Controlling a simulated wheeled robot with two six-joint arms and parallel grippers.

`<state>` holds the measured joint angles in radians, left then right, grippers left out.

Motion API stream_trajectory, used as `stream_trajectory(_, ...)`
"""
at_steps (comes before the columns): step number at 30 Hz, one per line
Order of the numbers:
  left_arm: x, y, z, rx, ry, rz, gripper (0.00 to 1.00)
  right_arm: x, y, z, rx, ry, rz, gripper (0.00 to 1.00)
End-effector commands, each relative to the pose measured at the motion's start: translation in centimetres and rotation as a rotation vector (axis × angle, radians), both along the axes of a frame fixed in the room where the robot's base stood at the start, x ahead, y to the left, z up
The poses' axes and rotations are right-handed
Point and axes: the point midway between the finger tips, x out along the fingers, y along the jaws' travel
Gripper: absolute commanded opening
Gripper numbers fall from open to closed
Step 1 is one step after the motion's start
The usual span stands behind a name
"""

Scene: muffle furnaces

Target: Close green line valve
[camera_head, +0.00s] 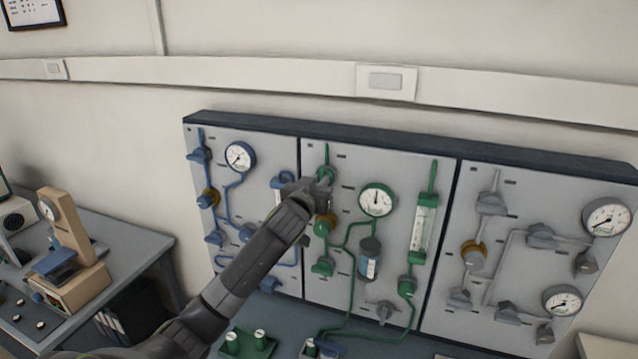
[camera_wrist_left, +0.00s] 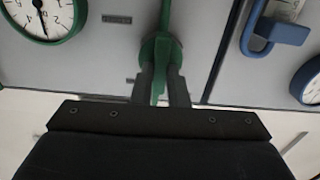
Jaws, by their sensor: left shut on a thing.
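The green line valve (camera_head: 326,172) is at the upper left of the middle panel, on the green pipe. My left gripper (camera_head: 320,186) reaches it from below left and partly hides it. In the left wrist view the green valve (camera_wrist_left: 161,48) sits straight ahead, with its handle between the two dark fingers of my left gripper (camera_wrist_left: 161,88). The fingers are shut on the handle, which points along them. My right gripper is not in view.
A green-rimmed gauge (camera_head: 377,200) and a green flowmeter (camera_head: 422,228) stand to the right on the same panel. A blue-line panel (camera_head: 228,140) is on the left and a grey-line panel (camera_head: 520,185) on the right. A side table (camera_head: 135,243) stands at the left.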

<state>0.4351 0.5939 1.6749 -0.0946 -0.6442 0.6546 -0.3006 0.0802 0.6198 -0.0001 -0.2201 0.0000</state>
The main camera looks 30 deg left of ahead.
Motion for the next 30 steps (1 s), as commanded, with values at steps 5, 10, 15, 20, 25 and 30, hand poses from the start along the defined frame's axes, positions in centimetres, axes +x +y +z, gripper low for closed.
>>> stream_trajectory(5, 0.0, 0.1, -0.1, -0.071, -0.018, 0.000, 0.00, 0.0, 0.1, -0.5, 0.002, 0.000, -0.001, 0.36)
stream_trajectory(10, 0.0, 0.1, -0.1, -0.192, -0.048, 0.000, 0.00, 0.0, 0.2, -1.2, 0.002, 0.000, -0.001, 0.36)
stream_trajectory(15, 0.0, 0.2, -0.2, -0.344, -0.085, -0.001, 0.00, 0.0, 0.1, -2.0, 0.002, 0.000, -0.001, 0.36)
stream_trajectory(20, -0.1, 0.4, -0.2, -0.492, -0.120, 0.000, 0.00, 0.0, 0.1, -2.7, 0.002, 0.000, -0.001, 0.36)
stream_trajectory(25, -0.1, 0.4, -0.3, -0.648, -0.158, -0.001, 0.00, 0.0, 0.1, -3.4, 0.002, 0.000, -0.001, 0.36)
stream_trajectory(30, -0.1, 0.5, -0.3, -0.805, -0.196, 0.000, 0.00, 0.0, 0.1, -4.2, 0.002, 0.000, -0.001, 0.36)
